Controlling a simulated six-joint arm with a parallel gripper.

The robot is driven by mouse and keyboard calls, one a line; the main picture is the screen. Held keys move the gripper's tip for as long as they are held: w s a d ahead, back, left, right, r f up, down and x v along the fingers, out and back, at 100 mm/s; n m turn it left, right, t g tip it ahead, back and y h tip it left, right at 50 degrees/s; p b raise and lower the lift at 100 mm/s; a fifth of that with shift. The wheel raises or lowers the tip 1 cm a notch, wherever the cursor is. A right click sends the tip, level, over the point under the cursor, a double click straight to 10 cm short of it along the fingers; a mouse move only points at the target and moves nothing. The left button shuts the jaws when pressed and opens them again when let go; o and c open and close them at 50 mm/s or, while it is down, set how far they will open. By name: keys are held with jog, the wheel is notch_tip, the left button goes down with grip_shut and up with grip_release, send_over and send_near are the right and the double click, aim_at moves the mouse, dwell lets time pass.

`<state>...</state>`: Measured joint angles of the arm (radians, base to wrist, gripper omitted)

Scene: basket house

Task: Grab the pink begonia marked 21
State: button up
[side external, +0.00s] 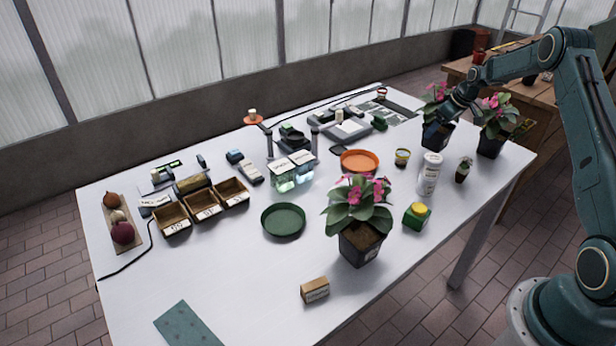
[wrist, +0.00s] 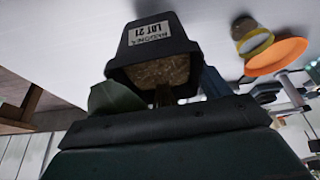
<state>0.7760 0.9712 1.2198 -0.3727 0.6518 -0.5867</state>
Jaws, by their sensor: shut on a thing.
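A pink begonia in a black pot (side external: 437,135) stands at the far right of the table in the side view, partly behind my gripper (side external: 444,112). In the wrist view the black pot (wrist: 155,60) appears upside down, with a white label reading LOT 21 (wrist: 149,32). My gripper (wrist: 165,105) is shut on this potted begonia from above, near the rim. A green leaf (wrist: 112,98) shows beside the rim; most of the flowers are hidden there. I cannot tell whether the pot's base touches the table.
Another pink begonia (side external: 490,140) stands close on the right, and one (side external: 360,240) near the front edge. A white bottle (side external: 429,175), a small tin (side external: 402,158) and an orange saucer (side external: 360,161) stand nearby.

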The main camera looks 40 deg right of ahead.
aim_at(438, 130)
notch_tip(438, 130, up, 17)
jog(key=shift+r, duration=0.2)
dwell(0.3)
dwell(0.4)
